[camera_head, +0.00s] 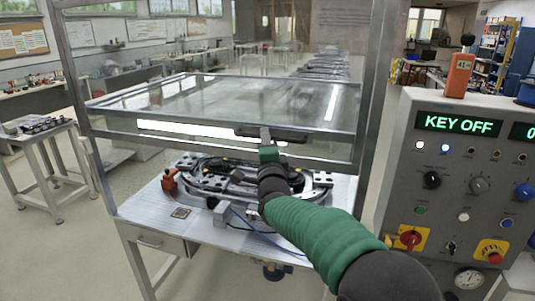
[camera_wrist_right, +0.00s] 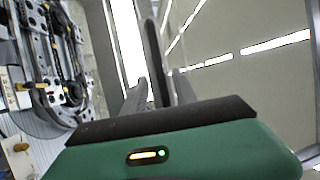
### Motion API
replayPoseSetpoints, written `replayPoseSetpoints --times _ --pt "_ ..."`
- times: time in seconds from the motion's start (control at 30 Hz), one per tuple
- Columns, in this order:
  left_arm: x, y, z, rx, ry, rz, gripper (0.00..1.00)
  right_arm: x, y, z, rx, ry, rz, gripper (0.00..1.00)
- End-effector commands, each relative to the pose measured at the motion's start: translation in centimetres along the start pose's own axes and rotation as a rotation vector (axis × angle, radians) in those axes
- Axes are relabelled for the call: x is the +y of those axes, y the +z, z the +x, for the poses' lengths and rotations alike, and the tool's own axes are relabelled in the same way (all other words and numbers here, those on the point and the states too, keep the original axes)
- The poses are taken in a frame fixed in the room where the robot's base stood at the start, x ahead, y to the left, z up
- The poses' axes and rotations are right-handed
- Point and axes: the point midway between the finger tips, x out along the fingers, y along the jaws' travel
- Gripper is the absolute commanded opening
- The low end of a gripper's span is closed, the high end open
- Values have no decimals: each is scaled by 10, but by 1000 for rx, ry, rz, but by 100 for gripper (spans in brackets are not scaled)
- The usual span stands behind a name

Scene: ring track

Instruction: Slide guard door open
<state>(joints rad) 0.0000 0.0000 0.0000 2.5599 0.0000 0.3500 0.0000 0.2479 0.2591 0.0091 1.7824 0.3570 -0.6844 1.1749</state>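The guard door (camera_head: 200,112) is a clear panel in a grey metal frame, set between upright posts. Its lower edge hangs above the worktable, leaving an open gap over the ring track (camera_head: 235,178). A dark handle (camera_head: 295,134) runs along the door's lower front. My right gripper (camera_head: 267,138) is at the handle. In the right wrist view, the handle bar (camera_wrist_right: 153,50) stands between my two fingers (camera_wrist_right: 160,92), which appear closed against it. The track also shows at the left of that view (camera_wrist_right: 55,50). My left gripper is not in view.
A grey control panel (camera_head: 455,185) with a "KEY OFF" display, knobs and buttons stands close at the right, with an orange device (camera_head: 459,75) on top. A small table (camera_head: 38,135) stands at the left. The floor between it and the worktable is clear.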

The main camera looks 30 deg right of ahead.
Motion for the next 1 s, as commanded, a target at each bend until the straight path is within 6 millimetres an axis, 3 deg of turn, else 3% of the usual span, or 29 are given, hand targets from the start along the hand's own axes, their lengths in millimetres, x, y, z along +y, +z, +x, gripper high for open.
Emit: replayPoseSetpoints --times 0.53,0.7,1.0 --pt "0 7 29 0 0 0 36 4 -1 -140 -1 -1 1 34" --pt "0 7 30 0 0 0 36 3 -2 -158 1 1 0 34" --pt "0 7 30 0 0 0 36 3 -2 -160 1 2 0 34"
